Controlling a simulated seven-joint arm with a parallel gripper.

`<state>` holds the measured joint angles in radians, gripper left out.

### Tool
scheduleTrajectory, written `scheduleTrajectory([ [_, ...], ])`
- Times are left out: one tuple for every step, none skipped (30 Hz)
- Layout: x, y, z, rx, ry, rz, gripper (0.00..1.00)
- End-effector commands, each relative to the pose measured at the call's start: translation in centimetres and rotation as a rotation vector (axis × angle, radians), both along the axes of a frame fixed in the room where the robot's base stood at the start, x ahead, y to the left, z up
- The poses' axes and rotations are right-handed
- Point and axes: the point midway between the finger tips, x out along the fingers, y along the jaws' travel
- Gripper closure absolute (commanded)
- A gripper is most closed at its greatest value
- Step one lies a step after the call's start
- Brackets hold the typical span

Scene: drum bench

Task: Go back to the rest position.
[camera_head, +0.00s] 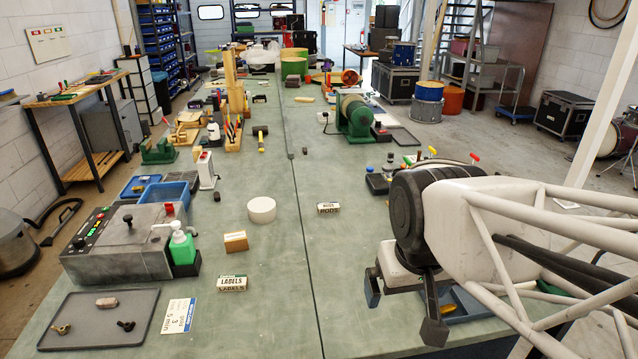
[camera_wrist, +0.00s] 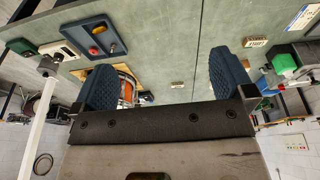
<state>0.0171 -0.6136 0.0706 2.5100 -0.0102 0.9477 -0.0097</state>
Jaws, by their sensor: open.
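My gripper (camera_head: 404,310) is at the right front of the bench in the head view, with its dark fingers pointing down and spread apart. In the wrist view my gripper (camera_wrist: 165,85) shows two blue ridged pads wide apart with nothing held between them. A blue tray (camera_head: 482,318) lies just right of the fingers in the head view, partly hidden by them, with a yellow piece in it. The wrist view also shows a blue tray (camera_wrist: 76,36) with a red and a yellow piece. Whether the fingers are clear of the tray is hard to tell.
A RODS box (camera_head: 328,209), a LABELS box (camera_head: 232,284), a white disc (camera_head: 262,210) and a grey tray (camera_head: 98,318) stand there. A green machine (camera_head: 357,118) is farther back.

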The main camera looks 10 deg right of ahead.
Motion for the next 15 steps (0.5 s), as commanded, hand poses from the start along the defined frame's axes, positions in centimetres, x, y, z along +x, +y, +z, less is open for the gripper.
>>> scheduleTrajectory([
  [-0.52,0.14,-0.25,0.002,-0.004,-0.006,0.0],
  [-0.72,0.19,-0.39,0.003,-0.004,-0.009,0.0],
  [-0.93,0.24,-0.56,0.005,-0.005,-0.013,0.0],
  [-1.05,0.26,-0.65,0.006,-0.005,-0.015,0.0],
  [-1.13,0.28,-0.7,0.006,-0.005,-0.016,0.0],
  [-1.18,0.29,-0.74,0.006,-0.005,-0.017,0.0],
  [-1.2,0.3,-0.74,0.006,-0.006,-0.018,0.0],
  [-1.2,0.29,-0.74,0.006,-0.006,-0.018,0.0],
  [-1.19,0.29,-0.73,0.006,-0.006,-0.018,0.0],
  [-1.18,0.29,-0.73,0.006,-0.005,-0.018,0.0],
  [-1.18,0.29,-0.73,0.006,-0.005,-0.018,0.0],
  [-1.17,0.29,-0.71,0.006,-0.005,-0.018,0.0],
  [-1.17,0.29,-0.71,0.006,-0.005,-0.018,0.0],
  [-1.16,0.29,-0.71,0.006,-0.005,-0.018,0.0],
  [-1.16,0.29,-0.71,0.006,-0.005,-0.017,0.0],
])
